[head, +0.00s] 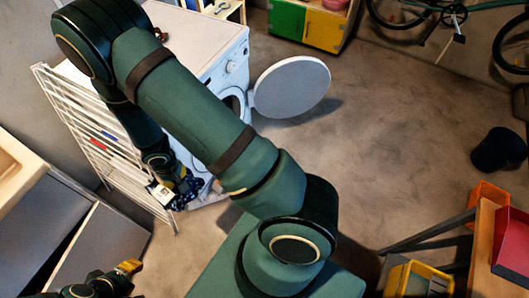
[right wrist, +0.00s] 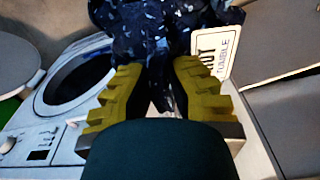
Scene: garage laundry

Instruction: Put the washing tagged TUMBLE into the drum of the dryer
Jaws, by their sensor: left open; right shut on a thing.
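The dryer (head: 208,45) is a white machine with its round door (head: 291,87) swung open to the right. Its dark drum opening (right wrist: 78,82) shows in the right wrist view, left of the gripper. My right gripper (right wrist: 158,90) is shut on a dark blue cloth with pale specks (right wrist: 150,30). A white tag (right wrist: 218,52) hangs by it, partly covered; "OT" and "UMBLE" can be read. In the head view the cloth (head: 187,190) and right gripper are low in front of the dryer, outside the drum. My left gripper (head: 130,266) is open and empty at lower left.
A white drying rack (head: 85,135) stands left of the dryer, close to my right forearm. A grey-fronted cabinet (head: 105,245) is at lower left. A bench (head: 485,235) with crates is at lower right.

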